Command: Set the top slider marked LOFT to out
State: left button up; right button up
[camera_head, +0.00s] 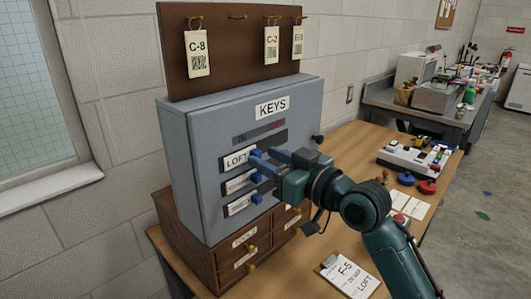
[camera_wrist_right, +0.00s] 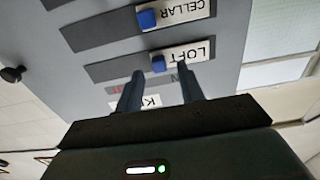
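The grey key cabinet (camera_head: 205,150) carries a KEYS label and an IN strip with red lettering at its right end. The LOFT slider's blue knob (camera_head: 256,153) sits at the left, IN end of its dark slot, beside the LOFT label (camera_head: 236,161). My right gripper (camera_head: 268,154) is at this knob from the right, partly covering the slot. In the upside-down wrist view, the fingers (camera_wrist_right: 160,78) are apart, with the blue LOFT knob (camera_wrist_right: 158,63) between or just beyond their tips; contact cannot be told. My left gripper is not in view.
The CELLAR knob (camera_wrist_right: 148,19) is close to the LOFT one. A third blue knob (camera_head: 257,198) is lower. A dark round knob (camera_head: 318,139) sticks out at the cabinet's right. Wooden drawers (camera_head: 207,262) stand beneath. A clipboard (camera_head: 350,275) lies on the table.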

jog(key=shift+w+a, duration=0.5)
jog(key=shift+c, duration=0.5)
grip_shut()
